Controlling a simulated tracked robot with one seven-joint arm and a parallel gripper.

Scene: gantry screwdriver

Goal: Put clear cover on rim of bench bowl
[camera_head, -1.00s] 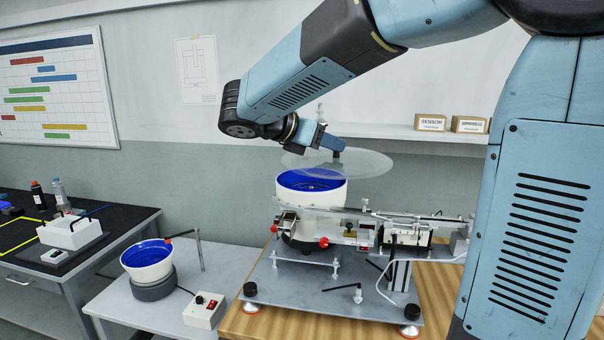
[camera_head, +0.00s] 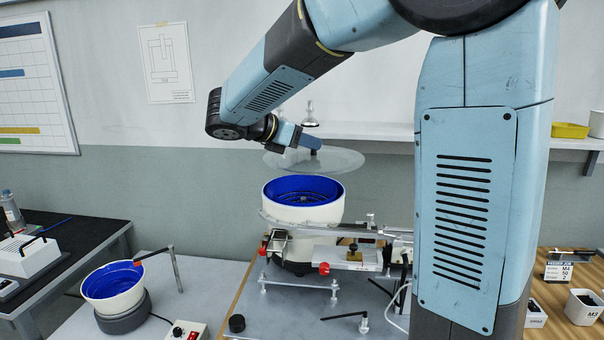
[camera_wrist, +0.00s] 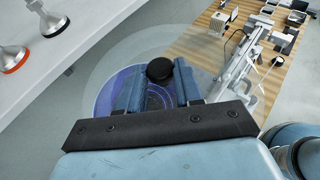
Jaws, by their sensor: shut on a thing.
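The clear cover (camera_head: 345,161) is a thin see-through disc with a black knob (camera_wrist: 160,70). My gripper (camera_head: 316,145) is shut on that knob and holds the cover roughly level. The cover hangs above a white bowl (camera_head: 285,214) with a blue inside, on the machine, with a visible gap and offset a little right in the head view. The blue inside (camera_wrist: 104,98) shows through the cover in the wrist view. A second, smaller white bowl (camera_head: 127,300) with a blue inside sits open on a grey base on the low grey bench (camera_head: 72,318) at left.
A metal rail (camera_head: 330,227) with clamps runs beside the machine bowl. A wall shelf (camera_head: 385,132) is behind; in the wrist view it (camera_wrist: 100,30) carries two metal fittings. A control box (camera_head: 186,331) and thin post (camera_head: 176,270) stand near the small bowl.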

